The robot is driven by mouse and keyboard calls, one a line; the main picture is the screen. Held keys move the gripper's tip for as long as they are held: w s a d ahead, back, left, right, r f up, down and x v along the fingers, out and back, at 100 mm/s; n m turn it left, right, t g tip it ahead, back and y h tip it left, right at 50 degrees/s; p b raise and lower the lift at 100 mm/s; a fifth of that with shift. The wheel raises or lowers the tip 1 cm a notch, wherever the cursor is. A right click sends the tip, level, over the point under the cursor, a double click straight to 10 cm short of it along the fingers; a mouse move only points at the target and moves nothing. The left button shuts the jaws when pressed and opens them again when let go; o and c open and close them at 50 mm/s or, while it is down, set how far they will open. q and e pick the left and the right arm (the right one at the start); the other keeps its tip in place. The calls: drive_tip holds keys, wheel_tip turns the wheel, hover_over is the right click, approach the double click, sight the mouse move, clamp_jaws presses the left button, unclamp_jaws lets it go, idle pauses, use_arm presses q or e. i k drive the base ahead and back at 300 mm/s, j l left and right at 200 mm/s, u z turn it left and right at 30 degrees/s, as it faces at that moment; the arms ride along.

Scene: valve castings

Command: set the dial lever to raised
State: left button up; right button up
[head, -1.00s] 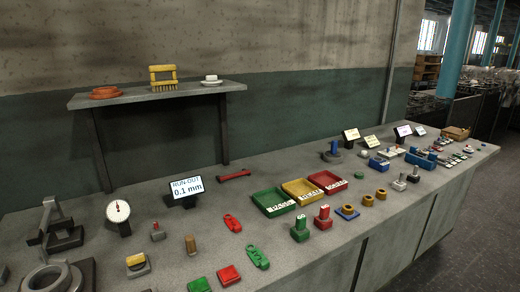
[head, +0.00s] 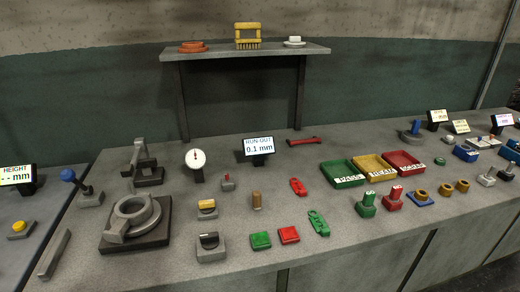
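A round white dial gauge (head: 197,160) stands upright on a dark mount on the bench, left of the run-out display (head: 258,147), which reads 0.1 mm. A lever with a blue ball knob (head: 68,175) tilts up to the left from a grey base near the bench's left part. A small grey block with a short reddish post (head: 227,182) stands just right of the dial. Which of these is the dial lever cannot be told for sure. Neither of my grippers is in view.
A grey ring fixture (head: 135,217) and an angled metal stand (head: 146,165) stand left of the dial. Green, yellow and red trays (head: 350,173) lie to the right.

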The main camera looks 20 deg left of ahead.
sight(67, 174)
drive_tip(key=u, duration=2)
